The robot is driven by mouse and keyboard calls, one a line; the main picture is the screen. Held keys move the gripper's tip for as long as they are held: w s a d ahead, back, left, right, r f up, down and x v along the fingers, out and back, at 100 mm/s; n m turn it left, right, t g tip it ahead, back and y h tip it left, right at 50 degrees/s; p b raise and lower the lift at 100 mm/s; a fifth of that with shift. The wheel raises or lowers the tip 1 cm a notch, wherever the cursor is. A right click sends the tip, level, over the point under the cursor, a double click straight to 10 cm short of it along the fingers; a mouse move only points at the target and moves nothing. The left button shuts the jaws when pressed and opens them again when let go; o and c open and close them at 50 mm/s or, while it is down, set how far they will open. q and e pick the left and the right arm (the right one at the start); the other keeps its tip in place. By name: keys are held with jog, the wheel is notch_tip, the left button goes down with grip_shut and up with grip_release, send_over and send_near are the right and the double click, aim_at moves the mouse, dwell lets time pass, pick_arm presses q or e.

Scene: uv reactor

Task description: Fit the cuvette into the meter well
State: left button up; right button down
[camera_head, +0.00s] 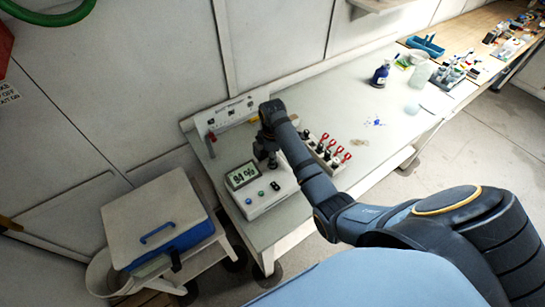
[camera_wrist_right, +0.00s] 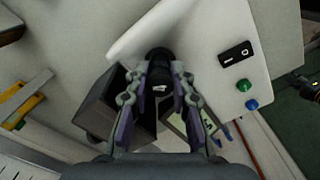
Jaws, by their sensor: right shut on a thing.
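The meter (camera_head: 262,195) is a white box at the near left end of the bench, with a lit display (camera_head: 242,175), blue and green buttons and a black switch. My right gripper (camera_head: 266,160) points down over the back of the meter. In the right wrist view its fingers (camera_wrist_right: 159,92) are shut on a dark, black-topped piece, the cuvette (camera_wrist_right: 159,68). The meter's white top (camera_wrist_right: 215,62) lies close behind it. The well is hidden by the gripper and the cuvette, so I cannot tell whether the cuvette is in it. My left gripper is out of view.
A rack with red-handled clips (camera_head: 335,158) stands just right of my right forearm. A white control panel (camera_head: 228,117) stands behind the meter. A dark blue bottle (camera_head: 380,75) is farther along the bench. A cooler box (camera_head: 155,220) with a blue handle stands left.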

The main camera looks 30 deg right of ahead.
jog(key=shift+f+b, duration=0.3)
jog(key=shift+f, duration=0.5)
jog(key=c, duration=1.1)
grip_release()
notch_tip(320, 180, up, 8)
jog(key=shift+f, duration=0.25)
jog(key=shift+s+f, duration=0.1)
